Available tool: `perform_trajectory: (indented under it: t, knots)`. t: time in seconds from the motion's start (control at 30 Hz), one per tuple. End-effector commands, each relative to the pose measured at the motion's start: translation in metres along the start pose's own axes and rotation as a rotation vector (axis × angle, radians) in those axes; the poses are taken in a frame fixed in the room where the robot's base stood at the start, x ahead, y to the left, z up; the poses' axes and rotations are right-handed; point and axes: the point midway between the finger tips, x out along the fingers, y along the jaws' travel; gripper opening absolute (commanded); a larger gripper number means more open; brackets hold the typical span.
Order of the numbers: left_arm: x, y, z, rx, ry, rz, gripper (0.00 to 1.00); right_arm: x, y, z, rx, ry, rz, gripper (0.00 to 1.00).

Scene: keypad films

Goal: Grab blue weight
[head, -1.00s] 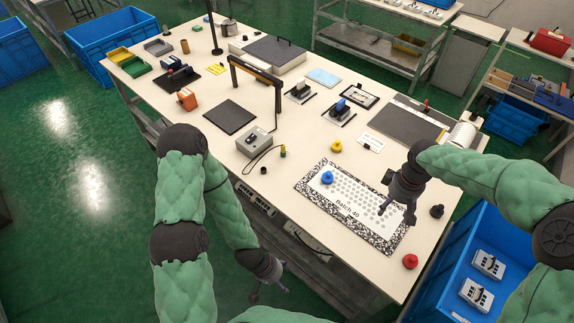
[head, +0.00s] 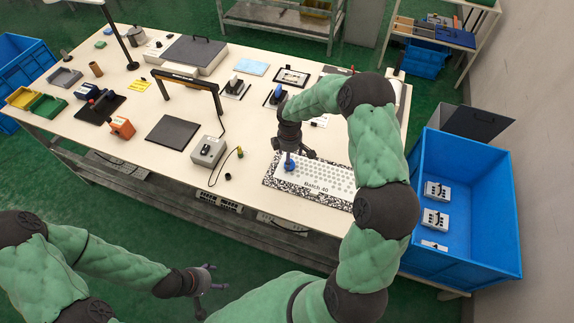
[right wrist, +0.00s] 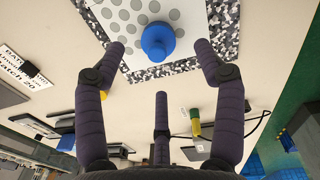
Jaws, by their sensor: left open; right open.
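The blue weight (head: 290,164) stands on the white perforated keypad film marked "Batch 40" (head: 340,187), near its left end. In the right wrist view the blue weight (right wrist: 158,40) sits ahead of my right gripper (right wrist: 160,70), roughly centred between its spread fingers and not touched by them. My right gripper (head: 290,155) reaches down over the weight in the head view and partly hides it. It is open and empty. My left gripper (head: 207,280) is open and empty, off the table in front of its near edge.
A grey box (head: 208,151) with a cable and a dark square pad (head: 172,132) lie left of the film. A black arched frame (head: 190,80) stands behind them. A blue bin (head: 465,190) with grey devices is at the right.

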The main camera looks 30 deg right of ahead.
Motion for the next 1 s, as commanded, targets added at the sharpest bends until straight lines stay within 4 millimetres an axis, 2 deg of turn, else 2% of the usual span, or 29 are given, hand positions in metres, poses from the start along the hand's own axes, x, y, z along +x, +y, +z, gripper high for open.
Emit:
perform_trajectory:
  t: [0.27,0.53,0.8,1.0]
  knots:
    - [0.003,-0.001,-0.001,0.0,0.001,0.0,0.7,0.021,0.0,0.0,0.002,-0.001,-0.002,0.7]
    - [0.009,-0.003,-0.001,-0.001,0.001,0.0,0.7,0.056,0.002,-0.001,0.001,0.0,-0.001,0.7]
    - [0.009,-0.003,-0.001,-0.001,0.001,0.0,0.7,0.059,0.003,-0.001,0.001,0.001,0.001,0.7]
    - [0.009,-0.003,-0.001,-0.001,0.001,0.0,0.7,0.059,0.003,-0.001,0.001,0.0,0.0,0.14]
